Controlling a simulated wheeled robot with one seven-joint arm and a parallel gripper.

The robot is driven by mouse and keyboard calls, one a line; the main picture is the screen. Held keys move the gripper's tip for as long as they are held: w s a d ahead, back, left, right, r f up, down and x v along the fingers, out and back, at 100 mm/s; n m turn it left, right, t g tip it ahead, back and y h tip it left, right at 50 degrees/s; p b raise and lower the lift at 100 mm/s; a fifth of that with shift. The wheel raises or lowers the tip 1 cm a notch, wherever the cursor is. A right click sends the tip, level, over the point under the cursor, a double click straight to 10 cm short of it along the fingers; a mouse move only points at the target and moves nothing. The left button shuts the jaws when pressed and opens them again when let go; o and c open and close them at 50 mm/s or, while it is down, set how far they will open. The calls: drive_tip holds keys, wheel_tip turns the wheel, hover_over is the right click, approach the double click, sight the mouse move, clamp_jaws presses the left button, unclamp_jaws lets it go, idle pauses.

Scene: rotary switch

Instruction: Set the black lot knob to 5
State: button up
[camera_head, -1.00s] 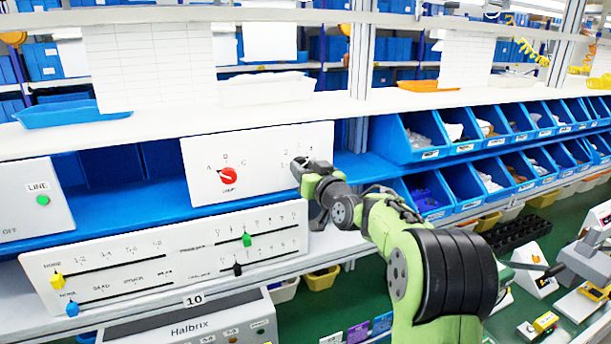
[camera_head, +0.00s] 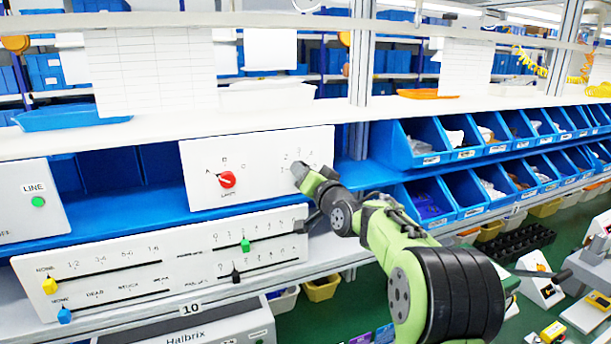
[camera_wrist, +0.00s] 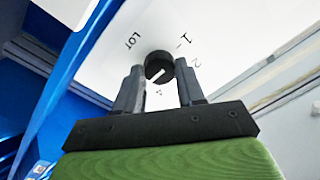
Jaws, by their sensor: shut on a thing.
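The black lot knob (camera_wrist: 158,66) is on the white panel beside the word LOT and the numbers 1 and 2, in the wrist view. It is round with a white pointer line. My gripper (camera_wrist: 160,85) has a finger on each side of the knob and is shut on it. In the head view my gripper (camera_head: 308,180) is at the right part of the white panel (camera_head: 258,150) and hides the knob. Numbers around the top of its dial show there. The number 5 cannot be made out clearly.
A red knob (camera_head: 227,180) with letters sits on the same panel, to the left. A slider panel (camera_head: 130,268) with yellow, blue, green and black sliders stands below. Blue bins (camera_head: 425,150) stand to the right. A shelf (camera_head: 250,118) runs above the panel.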

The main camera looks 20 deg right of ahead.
drive_tip(key=o, duration=1)
drive_tip(key=shift+o, duration=0.2)
drive_tip(key=shift+s, duration=0.1)
drive_tip(key=s+b, duration=0.5)
drive_tip(key=s, duration=1)
drive_tip(key=shift+s+d+f, duration=0.25)
drive_tip(key=shift+s+f, duration=0.05)
drive_tip(key=shift+f, duration=0.05)
